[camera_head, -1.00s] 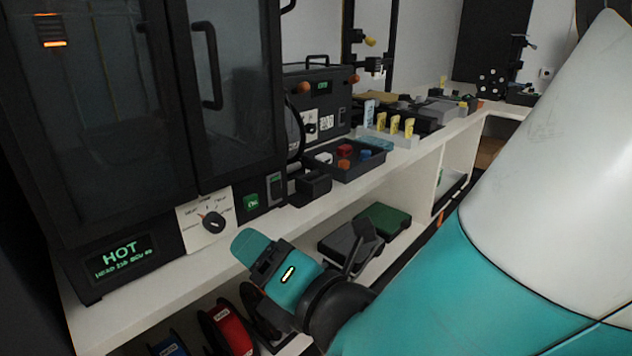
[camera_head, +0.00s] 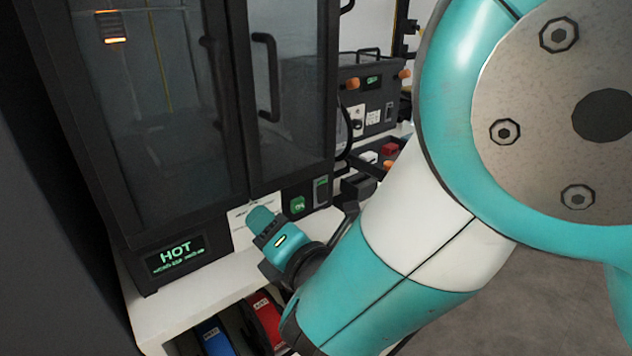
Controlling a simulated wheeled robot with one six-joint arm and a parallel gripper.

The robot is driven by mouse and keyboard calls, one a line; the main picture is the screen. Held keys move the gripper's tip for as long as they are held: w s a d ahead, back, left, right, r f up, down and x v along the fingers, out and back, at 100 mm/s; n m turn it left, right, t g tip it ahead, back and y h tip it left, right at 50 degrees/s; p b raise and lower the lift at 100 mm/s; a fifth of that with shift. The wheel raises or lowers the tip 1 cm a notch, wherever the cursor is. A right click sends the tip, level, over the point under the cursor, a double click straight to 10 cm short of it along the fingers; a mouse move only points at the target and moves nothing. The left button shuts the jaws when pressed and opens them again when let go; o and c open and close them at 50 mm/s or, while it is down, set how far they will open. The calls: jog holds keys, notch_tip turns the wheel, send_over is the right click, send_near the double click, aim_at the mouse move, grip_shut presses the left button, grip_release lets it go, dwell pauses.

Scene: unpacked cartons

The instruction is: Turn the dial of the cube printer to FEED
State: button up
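The cube printer (camera_head: 190,130) is the large black cabinet with glass doors at the left. Its green display (camera_head: 176,254) reads HOT, with a smaller line below that is too blurred to read. Its pale dial plate (camera_head: 238,228) shows only in part, right of the display. The dial itself is hidden behind my gripper (camera_head: 261,219), so its setting cannot be seen. My gripper's teal end is in front of the plate. I cannot tell whether it touches the dial, or whether the fingers are open or shut.
A lit green button (camera_head: 298,204) sits right of the dial plate. A dark device (camera_head: 368,100) with orange knobs stands beyond the printer. Red (camera_head: 263,314) and blue (camera_head: 213,337) spools are on the shelf below. The white bench edge (camera_head: 180,308) runs under the printer.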

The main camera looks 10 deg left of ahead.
jog(key=c, duration=0.5)
jog(key=m+b, duration=0.1)
jog(key=m, duration=0.3)
jog(key=shift+f+b, duration=0.15)
jog(key=shift+b, duration=0.25)
jog(key=m+b, duration=0.2)
jog(key=m, duration=0.1)
jog(key=shift+f+m, duration=0.1)
jog(key=shift+m, duration=0.2)
jog(key=m+b, duration=0.5)
jog(key=m, duration=0.1)
jog(key=shift+f, duration=0.15)
jog(key=m+b, duration=0.3)
jog(key=m, duration=0.1)
jog(key=shift+s+a+b, duration=0.1)
jog(key=shift+b, duration=0.25)
